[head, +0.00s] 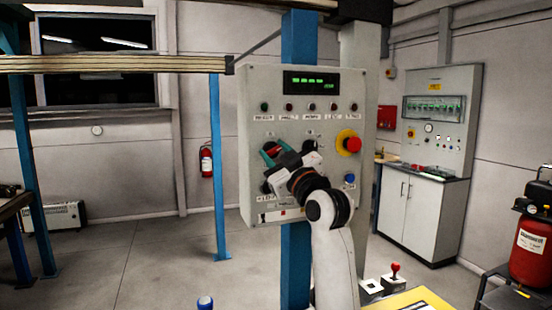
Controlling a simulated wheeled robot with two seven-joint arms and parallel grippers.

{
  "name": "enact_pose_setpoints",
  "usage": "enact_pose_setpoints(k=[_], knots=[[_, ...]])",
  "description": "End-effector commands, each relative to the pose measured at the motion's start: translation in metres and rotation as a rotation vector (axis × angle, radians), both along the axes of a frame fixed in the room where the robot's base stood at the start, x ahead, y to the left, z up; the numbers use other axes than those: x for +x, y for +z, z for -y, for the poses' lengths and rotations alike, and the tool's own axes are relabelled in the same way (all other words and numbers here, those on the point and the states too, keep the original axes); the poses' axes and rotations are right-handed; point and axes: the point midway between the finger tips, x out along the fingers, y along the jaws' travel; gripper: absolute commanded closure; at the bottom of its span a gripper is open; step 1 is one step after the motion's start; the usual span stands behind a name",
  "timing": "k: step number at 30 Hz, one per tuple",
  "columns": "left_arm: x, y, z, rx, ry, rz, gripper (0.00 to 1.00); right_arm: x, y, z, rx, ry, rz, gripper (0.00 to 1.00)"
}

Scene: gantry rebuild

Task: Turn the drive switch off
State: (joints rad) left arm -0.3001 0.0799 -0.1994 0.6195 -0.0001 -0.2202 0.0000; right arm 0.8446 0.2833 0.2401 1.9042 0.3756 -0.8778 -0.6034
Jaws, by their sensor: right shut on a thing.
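The grey control panel (255,90) hangs on a blue post in the middle of the head view. My right gripper (273,153) is at the left part of the panel, shut on a rotary switch with a red part (274,148), which I take to be the drive switch. The fingers and wrist hide much of the switch, so its pointer position cannot be read. Its label is too small to read. Dark knobs (309,144) show beside and below the gripper. My left gripper is out of view.
A red emergency button on a yellow ring (349,143) and a blue button (349,179) sit on the panel's right side. A green-lit display (312,83) tops several small lamps. A joystick box (394,279) stands at the lower right.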

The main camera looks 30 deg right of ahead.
Motion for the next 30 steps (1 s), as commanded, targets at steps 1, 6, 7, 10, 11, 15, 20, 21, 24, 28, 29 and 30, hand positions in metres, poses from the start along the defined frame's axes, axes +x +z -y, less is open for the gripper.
enact_pose_setpoints(k=[1,6,7,10,11,15,20,21,24,28,29,30], knots=[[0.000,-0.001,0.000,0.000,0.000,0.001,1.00,0.000,-0.002,0.002,-0.052,-0.005,-0.017,0.86],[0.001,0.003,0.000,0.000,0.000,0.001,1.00,0.000,0.000,0.003,-0.207,-0.005,-0.057,0.86],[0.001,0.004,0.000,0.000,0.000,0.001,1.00,0.000,0.000,0.003,-0.235,-0.004,-0.064,0.86],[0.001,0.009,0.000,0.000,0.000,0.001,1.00,0.000,0.001,0.003,-0.327,-0.004,-0.087,0.86],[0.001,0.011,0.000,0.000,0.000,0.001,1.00,0.000,0.001,0.003,-0.354,-0.004,-0.094,0.86],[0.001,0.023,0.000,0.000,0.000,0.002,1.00,0.000,0.003,0.003,-0.484,-0.003,-0.124,0.87],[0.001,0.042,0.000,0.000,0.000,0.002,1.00,0.000,0.005,0.003,-0.630,-0.002,-0.161,0.86],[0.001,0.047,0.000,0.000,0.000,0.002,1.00,0.000,0.006,0.003,-0.667,-0.001,-0.171,0.86],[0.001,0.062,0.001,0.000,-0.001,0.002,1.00,0.000,0.007,0.003,-0.755,0.000,-0.192,0.86],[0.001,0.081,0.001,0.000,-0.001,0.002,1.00,0.000,0.007,0.003,-0.858,0.001,-0.215,0.86],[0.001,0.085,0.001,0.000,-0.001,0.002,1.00,0.000,0.007,0.003,-0.880,0.002,-0.221,0.86],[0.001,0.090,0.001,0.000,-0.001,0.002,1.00,0.000,0.007,0.003,-0.908,0.002,-0.228,0.86]])
